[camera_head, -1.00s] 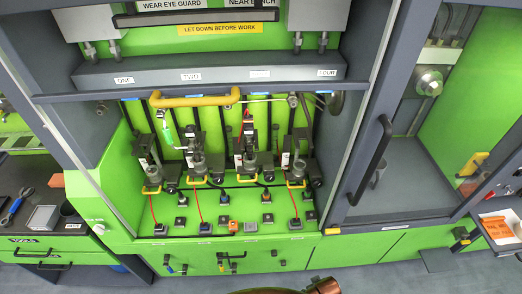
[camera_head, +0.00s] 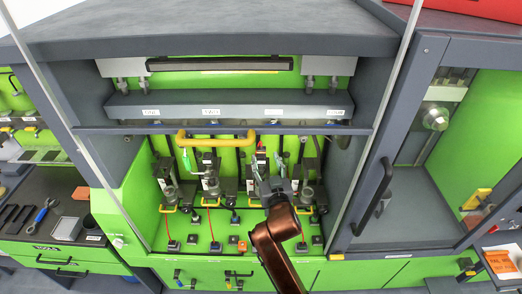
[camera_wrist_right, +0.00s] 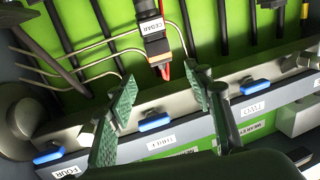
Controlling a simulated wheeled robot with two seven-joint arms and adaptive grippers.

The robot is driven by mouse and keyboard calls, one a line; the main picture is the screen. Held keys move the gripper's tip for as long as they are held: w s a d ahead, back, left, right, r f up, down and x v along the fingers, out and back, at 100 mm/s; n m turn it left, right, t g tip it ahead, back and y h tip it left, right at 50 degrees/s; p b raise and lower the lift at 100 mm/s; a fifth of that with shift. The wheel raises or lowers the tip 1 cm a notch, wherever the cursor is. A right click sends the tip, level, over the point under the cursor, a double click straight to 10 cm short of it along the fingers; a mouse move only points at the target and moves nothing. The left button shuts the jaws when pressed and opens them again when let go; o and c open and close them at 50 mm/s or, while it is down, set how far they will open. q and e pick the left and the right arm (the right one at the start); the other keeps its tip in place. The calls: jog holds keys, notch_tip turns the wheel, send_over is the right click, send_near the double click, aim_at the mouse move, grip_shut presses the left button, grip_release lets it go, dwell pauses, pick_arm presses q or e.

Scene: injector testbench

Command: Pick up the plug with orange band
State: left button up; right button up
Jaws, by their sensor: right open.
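In the right wrist view, a dark plug (camera_wrist_right: 154,46) with a white CEDAR label hangs with red wires. The gripper is open and empty, with green textured pads. In the head view my right gripper (camera_head: 275,186) is in front of the testbench's right-middle stations and hides part of them. I cannot single out the plug there. My left gripper is not in view.
Several clamps and small sockets crowd the green bench (camera_head: 150,225). An orange block (camera_head: 242,246) sits low on it. Thin metal pipes (camera_wrist_right: 85,48) curve near the plug.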

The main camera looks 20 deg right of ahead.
aim_at(262, 149)
jog(key=w+p, duration=0.1)
jog(key=w, duration=0.2)
jog(key=w+p, duration=0.1)
jog(key=w, duration=0.2)
jog(key=shift+w+d+f, duration=0.2)
jog(key=shift+w+f, duration=0.15)
jog(key=shift+w, duration=0.35)
jog(key=shift+c, duration=0.6)
jog(key=c, duration=1.2)
